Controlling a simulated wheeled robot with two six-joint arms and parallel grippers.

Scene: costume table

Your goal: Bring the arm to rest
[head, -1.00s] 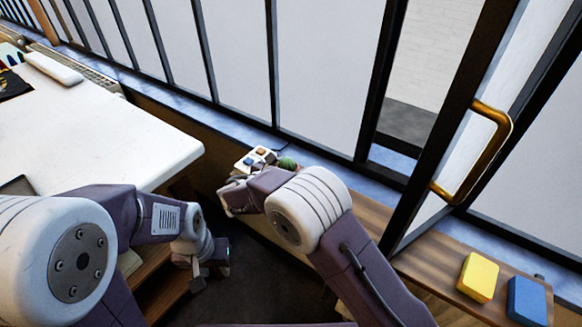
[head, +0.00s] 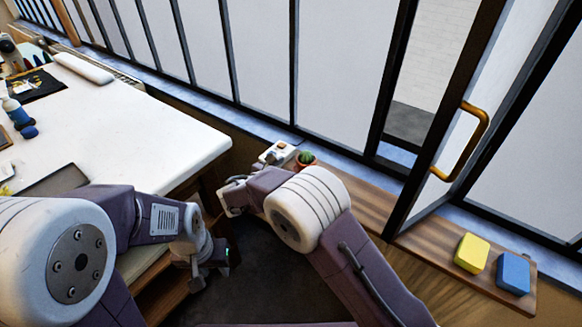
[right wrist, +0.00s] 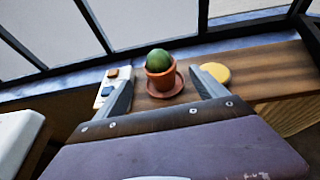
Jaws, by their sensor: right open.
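My right arm reaches forward in the middle of the head view, and its gripper (head: 230,205) is over the gap between the white table and the wooden sill. In the right wrist view the two fingers of the right gripper (right wrist: 165,92) stand apart with nothing held. A potted cactus (right wrist: 160,75) shows beyond and between them, apart from them. My left arm is bent at the lower left of the head view. Its gripper (head: 205,278) hangs low beside the table edge, and its fingers are too small to judge.
The white table (head: 180,140) is at left. The wooden sill (head: 425,245) under the window carries the cactus (head: 306,158), a light box with buttons (head: 278,152), a yellow block (head: 472,254) and a blue block (head: 513,273). An open window sash has a brass handle (head: 470,145).

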